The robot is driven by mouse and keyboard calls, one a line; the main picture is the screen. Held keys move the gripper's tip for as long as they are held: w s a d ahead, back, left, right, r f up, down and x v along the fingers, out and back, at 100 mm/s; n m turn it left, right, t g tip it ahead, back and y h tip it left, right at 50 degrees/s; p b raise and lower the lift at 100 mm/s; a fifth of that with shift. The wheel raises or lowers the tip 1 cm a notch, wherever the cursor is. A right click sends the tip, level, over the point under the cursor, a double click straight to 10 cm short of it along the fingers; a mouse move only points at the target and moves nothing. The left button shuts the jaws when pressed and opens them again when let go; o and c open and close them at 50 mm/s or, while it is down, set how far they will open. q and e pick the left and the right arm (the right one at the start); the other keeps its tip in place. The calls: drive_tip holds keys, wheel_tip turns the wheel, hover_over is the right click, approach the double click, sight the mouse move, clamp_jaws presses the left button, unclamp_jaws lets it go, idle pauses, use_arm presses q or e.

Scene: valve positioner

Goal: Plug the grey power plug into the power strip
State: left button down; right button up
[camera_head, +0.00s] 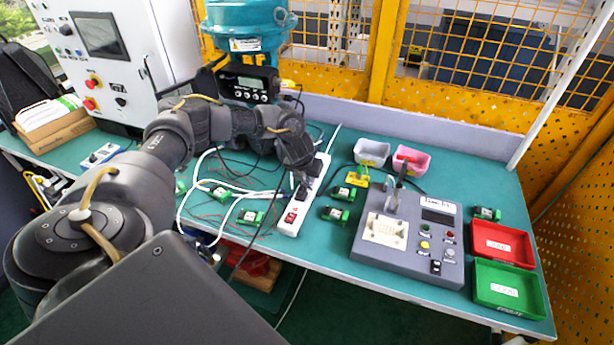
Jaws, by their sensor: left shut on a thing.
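The white power strip (294,217) lies lengthwise on the green table near the middle, with a red switch at its near end. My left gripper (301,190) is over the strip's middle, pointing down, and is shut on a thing. The thing is small and dark at the fingertips; it looks like the grey power plug, but the fingers mostly hide it. I cannot tell whether the plug touches the strip's sockets. My right gripper is not in view.
White and dark cables (190,205) and several green terminal blocks lie around the strip. A grey test box (390,262) stands to the right, with red (503,262) and green (508,307) trays beyond it. Two small bins stand behind. A control cabinet (115,50) stands at back left.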

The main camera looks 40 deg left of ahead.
use_arm(q)
drive_tip(key=shift+f, duration=0.15)
drive_tip(key=c, duration=1.2)
unclamp_jaws()
drive_tip(key=shift+o, duration=0.6)
drive_tip(key=shift+o, duration=1.2)
drive_tip(key=p+v, duration=0.7)
